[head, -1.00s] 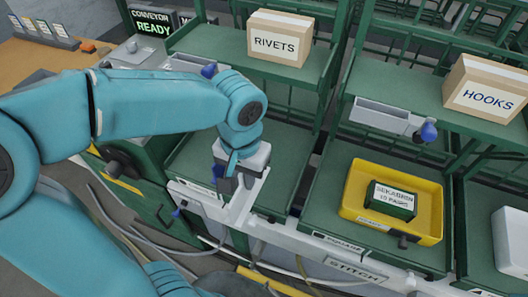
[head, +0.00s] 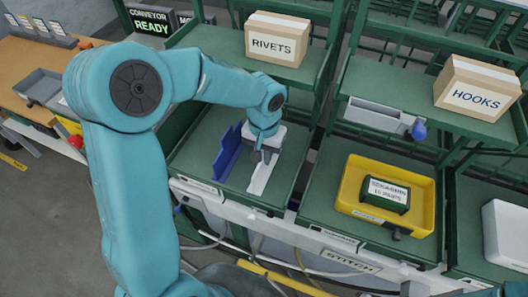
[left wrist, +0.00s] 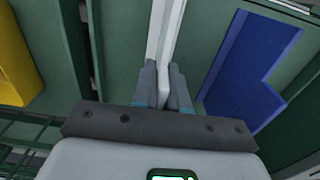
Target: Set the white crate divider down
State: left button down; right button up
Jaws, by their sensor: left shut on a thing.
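The white crate divider (head: 261,178) is a long thin white strip in the head view, over the green bench bay left of the yellow tray. My left gripper (head: 265,156) is shut on it from above. In the left wrist view the divider (left wrist: 167,40) runs between the two fingers (left wrist: 163,88) and away to the top edge. I cannot tell whether its underside touches the green surface. A blue divider-like piece (head: 228,152) stands left of it, apart from it; it also shows in the left wrist view (left wrist: 252,65). My right gripper is not in view.
A yellow tray (head: 424,221) with a green labelled box (head: 387,195) sits in the bay to the right. A RIVETS carton (head: 278,40) and a HOOKS carton (head: 477,88) stand on shelves above. A white bin (head: 505,236) is at the far right.

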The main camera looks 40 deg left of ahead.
pick_arm(q)
jog(key=shift+s+r, duration=0.1)
jog(key=shift+f+b, duration=0.25)
jog(key=shift+b, duration=0.05)
jog(key=c, duration=1.2)
grip_release()
jog(key=shift+o, duration=0.2)
jog(key=shift+r, duration=0.15)
notch_tip(320, 180, up, 12)
jog(key=shift+r+p, duration=0.1)
jog(key=shift+p, duration=0.45)
